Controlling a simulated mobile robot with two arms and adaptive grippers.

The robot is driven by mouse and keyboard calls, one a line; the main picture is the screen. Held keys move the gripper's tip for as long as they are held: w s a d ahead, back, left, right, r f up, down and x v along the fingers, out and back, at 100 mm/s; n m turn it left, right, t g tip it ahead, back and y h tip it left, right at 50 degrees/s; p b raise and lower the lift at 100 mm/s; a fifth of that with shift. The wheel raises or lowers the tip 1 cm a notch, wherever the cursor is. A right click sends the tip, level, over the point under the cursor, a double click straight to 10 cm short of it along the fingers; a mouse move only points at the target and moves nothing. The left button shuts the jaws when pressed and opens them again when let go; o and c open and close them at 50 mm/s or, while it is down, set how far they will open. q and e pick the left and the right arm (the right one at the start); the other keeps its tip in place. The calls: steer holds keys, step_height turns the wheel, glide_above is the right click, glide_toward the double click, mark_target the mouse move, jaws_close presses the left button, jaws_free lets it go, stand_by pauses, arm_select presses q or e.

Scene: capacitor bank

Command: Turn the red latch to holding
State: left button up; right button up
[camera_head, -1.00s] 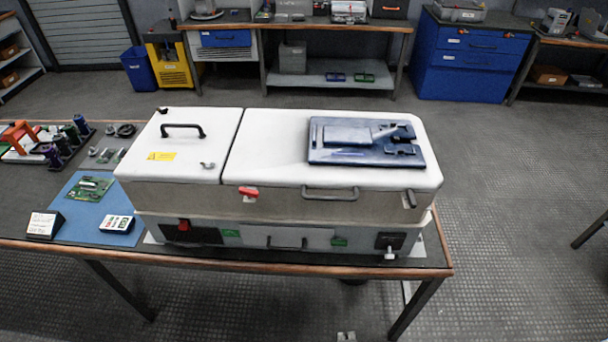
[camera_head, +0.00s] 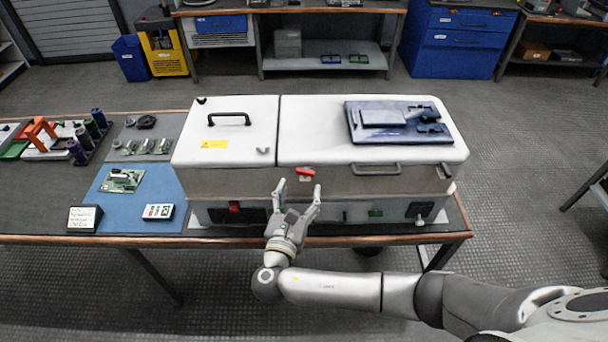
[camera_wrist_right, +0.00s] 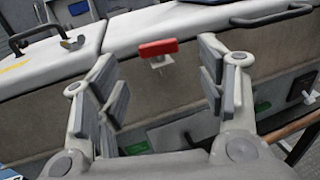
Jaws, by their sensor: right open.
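The red latch (camera_head: 306,173) sits on the front face of the white-lidded case (camera_head: 310,155), near the seam between its two lids. In the right wrist view the red latch (camera_wrist_right: 157,48) shows as a red bar lying nearly level on a pale mount. My right gripper (camera_head: 297,190) is open in front of the case, its fingers pointing at the front face just around and below the latch. In the right wrist view my right gripper (camera_wrist_right: 155,75) has its fingers spread, with the latch between and beyond them; no contact shows. My left gripper is not in view.
A second red switch (camera_head: 234,207) is on the lower front panel. A front handle (camera_head: 376,169) is right of the latch. A blue tray (camera_head: 398,138) lies on the right lid. A blue mat (camera_head: 150,212) and small items are on the table at left.

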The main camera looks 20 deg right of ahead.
mark_target(305, 175)
steer(key=p+x, duration=0.1)
steer(key=x, duration=0.3)
steer(key=shift+w+a, duration=0.1)
steer(key=shift+w, duration=0.1)
steer(key=shift+w+d, duration=0.35)
steer(key=shift+w, duration=0.1)
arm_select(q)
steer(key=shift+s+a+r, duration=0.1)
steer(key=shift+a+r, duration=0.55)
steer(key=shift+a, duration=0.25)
